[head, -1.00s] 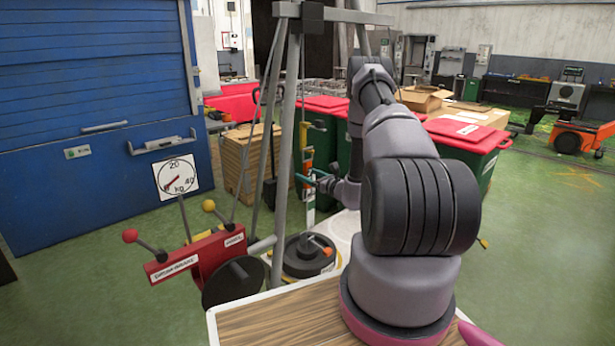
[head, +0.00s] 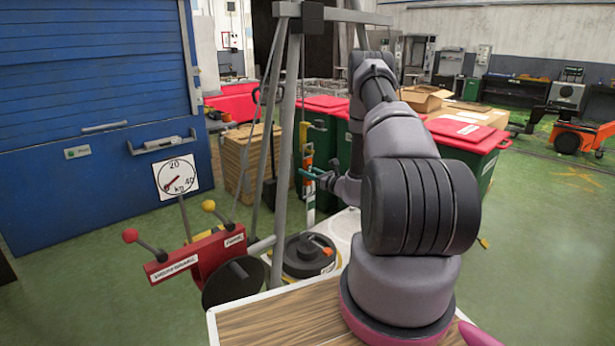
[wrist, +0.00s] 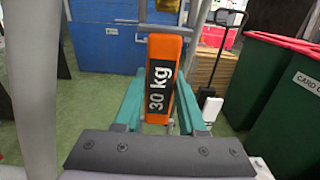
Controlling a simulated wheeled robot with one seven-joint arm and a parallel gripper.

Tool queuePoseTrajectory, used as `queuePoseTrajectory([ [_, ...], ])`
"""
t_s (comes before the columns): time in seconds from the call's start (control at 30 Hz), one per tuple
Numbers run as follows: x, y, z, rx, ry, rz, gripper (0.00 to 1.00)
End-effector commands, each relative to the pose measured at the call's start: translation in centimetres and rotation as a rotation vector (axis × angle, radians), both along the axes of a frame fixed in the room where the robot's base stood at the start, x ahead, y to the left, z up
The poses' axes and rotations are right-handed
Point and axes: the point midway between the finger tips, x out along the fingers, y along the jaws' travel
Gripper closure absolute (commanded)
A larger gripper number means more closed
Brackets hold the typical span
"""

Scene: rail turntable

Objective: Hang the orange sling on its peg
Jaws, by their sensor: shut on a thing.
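I cannot make out the peg.
A grey frame (head: 284,130) stands close left of my gripper. A red lever unit (head: 200,262) and a kg dial (head: 176,181) are at lower left. A black round weight (head: 308,255) sits below. Red-lidded green bins (head: 470,140) stand behind my arm. Green floor is open at right.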

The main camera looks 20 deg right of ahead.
Motion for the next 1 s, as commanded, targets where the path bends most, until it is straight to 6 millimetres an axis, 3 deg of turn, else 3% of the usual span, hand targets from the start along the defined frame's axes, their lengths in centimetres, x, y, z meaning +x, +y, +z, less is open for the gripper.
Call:
queuePoseTrajectory([
  [0.47,-0.1,-0.1,0.4,0.000,-0.001,-0.001,1.00],
  [1.0,-2.5,-1.0,0.4,0.001,-0.001,-0.001,1.00],
])
